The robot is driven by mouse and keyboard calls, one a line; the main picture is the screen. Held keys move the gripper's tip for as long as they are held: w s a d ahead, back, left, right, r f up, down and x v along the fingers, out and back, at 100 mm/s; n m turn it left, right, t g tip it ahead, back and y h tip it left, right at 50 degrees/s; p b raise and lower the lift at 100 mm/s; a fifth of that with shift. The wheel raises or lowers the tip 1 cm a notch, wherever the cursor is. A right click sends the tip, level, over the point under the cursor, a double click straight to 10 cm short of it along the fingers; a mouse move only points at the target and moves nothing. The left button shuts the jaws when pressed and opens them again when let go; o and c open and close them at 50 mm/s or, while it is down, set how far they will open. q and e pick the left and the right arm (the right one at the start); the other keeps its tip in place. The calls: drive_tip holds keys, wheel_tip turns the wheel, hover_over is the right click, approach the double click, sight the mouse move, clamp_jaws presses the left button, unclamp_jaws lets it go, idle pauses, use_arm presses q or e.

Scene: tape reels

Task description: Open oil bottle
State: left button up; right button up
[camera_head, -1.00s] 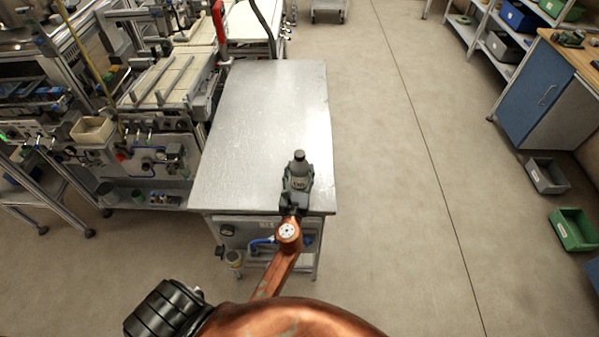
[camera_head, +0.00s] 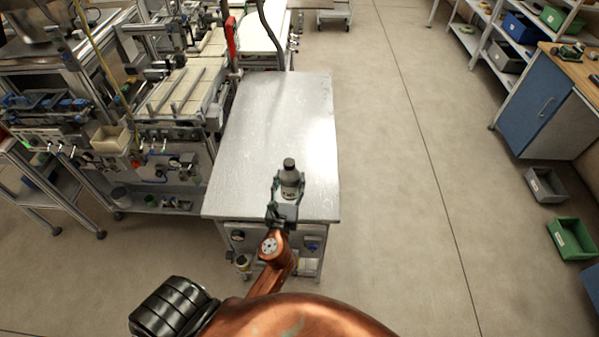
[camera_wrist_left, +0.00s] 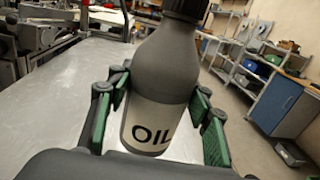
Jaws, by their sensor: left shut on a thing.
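The oil bottle (camera_head: 289,187) is grey with a dark cap (camera_head: 289,163) and a pale label. It is over the near end of the metal table (camera_head: 275,120); whether its base touches the table I cannot tell. My left gripper (camera_head: 287,183) is shut on the bottle, with a finger on each side of its body. In the left wrist view the bottle (camera_wrist_left: 165,75) stands between the green-padded fingers, label reading OIL, leaning slightly in the picture. The cap (camera_wrist_left: 188,7) is on the neck, its top cut off by the frame. My right gripper is not in view.
The rest of the table top is bare. Machinery (camera_head: 165,120) stands close along the table's left side. Open floor (camera_head: 400,180) lies to the right, with a grey bin (camera_head: 546,185), a green bin (camera_head: 571,239) and a blue cabinet (camera_head: 530,112) farther right.

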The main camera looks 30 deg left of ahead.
sight(282, 181)
use_arm(q)
drive_tip(key=s, duration=0.1)
drive_tip(key=s+r, duration=0.1)
drive_tip(key=s, duration=0.1)
drive_tip(key=s+r, duration=0.1)
drive_tip(key=shift+s+a, duration=0.15)
drive_tip(key=shift+s, duration=0.05)
